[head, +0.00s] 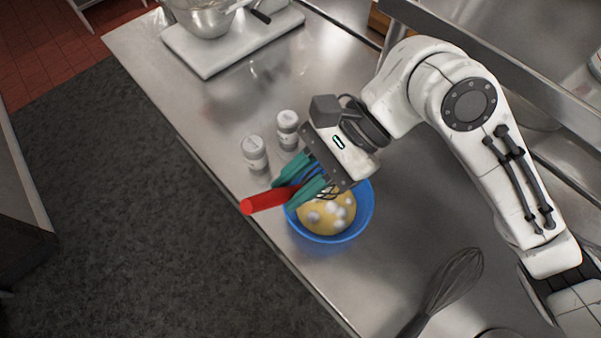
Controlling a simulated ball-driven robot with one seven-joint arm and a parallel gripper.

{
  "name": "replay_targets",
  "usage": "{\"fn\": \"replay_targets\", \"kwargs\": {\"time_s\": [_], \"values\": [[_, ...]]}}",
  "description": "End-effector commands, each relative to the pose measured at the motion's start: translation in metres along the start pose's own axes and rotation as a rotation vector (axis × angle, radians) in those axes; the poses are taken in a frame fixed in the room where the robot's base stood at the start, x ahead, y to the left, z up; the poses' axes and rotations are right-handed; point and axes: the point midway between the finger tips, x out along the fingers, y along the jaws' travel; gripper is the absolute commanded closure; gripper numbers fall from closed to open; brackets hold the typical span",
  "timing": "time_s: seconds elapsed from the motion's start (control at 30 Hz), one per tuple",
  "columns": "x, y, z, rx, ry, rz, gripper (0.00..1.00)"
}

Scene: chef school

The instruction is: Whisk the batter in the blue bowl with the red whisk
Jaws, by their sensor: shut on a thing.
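The blue bowl (366,207) stands on the steel counter near its front edge. It holds yellow batter (341,222) with white lumps. My gripper (291,183) has teal fingers and is shut on the red whisk (266,201), at the upper left side of the bowl. The whisk's red handle sticks out to the left, tilted over the counter edge. Part of its wire head shows at the bowl's upper rim, below my gripper. The rest of the wires is hidden, and I cannot tell how deep they sit in the batter.
Two white-lidded shakers (255,153) (288,129) stand close behind my gripper. A dark-handled whisk (452,282) lies on the counter at lower right. A white board (203,61) with a metal bowl (207,18) is at the far left. A metal shelf (500,55) runs along the right.

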Motion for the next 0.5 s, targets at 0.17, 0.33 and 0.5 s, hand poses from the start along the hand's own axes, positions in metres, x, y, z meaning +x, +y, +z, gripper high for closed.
{"fn": "replay_targets", "kwargs": {"time_s": [0.17, 0.33, 0.5], "values": [[0.012, 0.003, -0.015, -0.001, 0.002, 0.001, 1.0], [0.019, 0.005, -0.023, 0.0, 0.0, 0.001, 1.0], [0.029, 0.007, -0.034, 0.001, -0.001, -0.001, 1.0]]}}
